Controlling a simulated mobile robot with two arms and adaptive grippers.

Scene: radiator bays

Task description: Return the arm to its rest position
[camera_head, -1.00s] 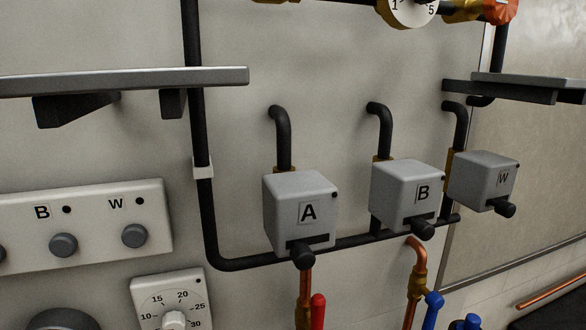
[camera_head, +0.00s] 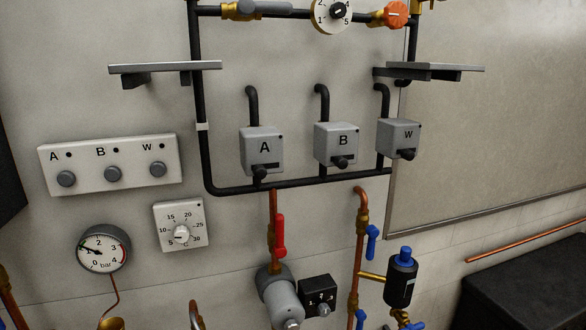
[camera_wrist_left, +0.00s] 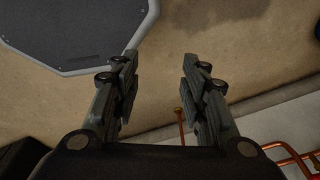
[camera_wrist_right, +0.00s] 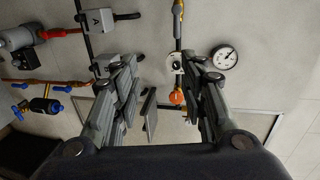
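My left gripper (camera_wrist_left: 158,90) shows in the left wrist view with its fingers apart and nothing between them. A tan surface and part of a dark many-sided panel (camera_wrist_left: 80,30) lie beyond it. My right gripper (camera_wrist_right: 165,95) shows in the right wrist view, also with its fingers apart and empty. The wall with pipes and valve boxes lies beyond it, and a small shelf (camera_wrist_right: 149,110) appears between the fingers, further off. Neither arm shows in the head view.
The wall carries grey boxes A (camera_head: 262,150), B (camera_head: 336,147) and W (camera_head: 399,138), a button panel (camera_head: 110,164), a dial (camera_head: 181,227) and a pressure gauge (camera_head: 103,249). Shelves stick out at left (camera_head: 165,67) and right (camera_head: 430,70). A black block (camera_head: 525,285) stands lower right.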

